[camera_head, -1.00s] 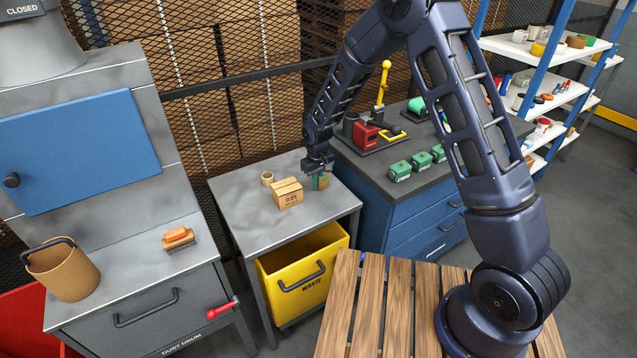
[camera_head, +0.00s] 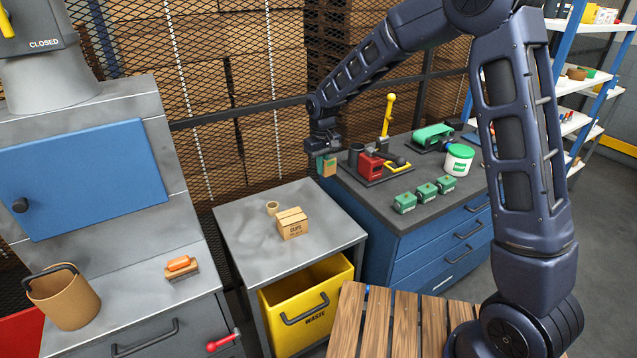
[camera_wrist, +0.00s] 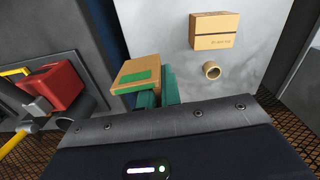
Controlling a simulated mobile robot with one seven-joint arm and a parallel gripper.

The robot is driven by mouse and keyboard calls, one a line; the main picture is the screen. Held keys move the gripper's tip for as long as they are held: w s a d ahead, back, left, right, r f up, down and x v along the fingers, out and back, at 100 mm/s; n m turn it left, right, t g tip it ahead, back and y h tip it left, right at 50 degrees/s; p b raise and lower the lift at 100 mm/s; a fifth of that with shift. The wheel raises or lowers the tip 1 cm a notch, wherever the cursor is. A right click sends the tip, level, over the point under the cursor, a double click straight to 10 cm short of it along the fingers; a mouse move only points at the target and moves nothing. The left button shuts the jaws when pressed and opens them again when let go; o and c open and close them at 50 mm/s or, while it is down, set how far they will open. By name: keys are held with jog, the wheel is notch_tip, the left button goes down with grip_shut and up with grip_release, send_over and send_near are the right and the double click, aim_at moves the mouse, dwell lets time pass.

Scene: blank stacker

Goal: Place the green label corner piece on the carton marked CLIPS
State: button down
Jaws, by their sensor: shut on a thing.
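My gripper (camera_head: 325,154) is shut on the green label corner piece (camera_head: 328,167), a tan cardboard block with a green patch. The piece also shows in the wrist view (camera_wrist: 138,74), between teal fingers that partly hide it. It is in the air, clear of the grey table. The CLIPS carton (camera_head: 292,226) is a small closed tan box standing on that table, to the lower left of my gripper. It also shows in the wrist view (camera_wrist: 213,32), with nothing on top of it.
A tape roll (camera_head: 272,208) stands beside the carton on the grey table (camera_head: 240,220). A yellow waste bin (camera_head: 308,300) is under it. The blue workbench (camera_head: 375,205) at right holds a red tool (camera_head: 370,167), green blocks (camera_head: 426,192) and a white tub (camera_head: 458,160).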

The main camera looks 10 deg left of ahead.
notch_tip(320, 180, up, 7)
jog(key=m, duration=0.1)
send_over(286, 218)
notch_tip(286, 218, down, 20)
jog(key=shift+d+r, duration=0.1)
jog(key=shift+r, duration=0.15)
jog(key=shift+f, duration=0.1)
jog(key=c, duration=1.6)
grip_release()
notch_tip(286, 218, up, 12)
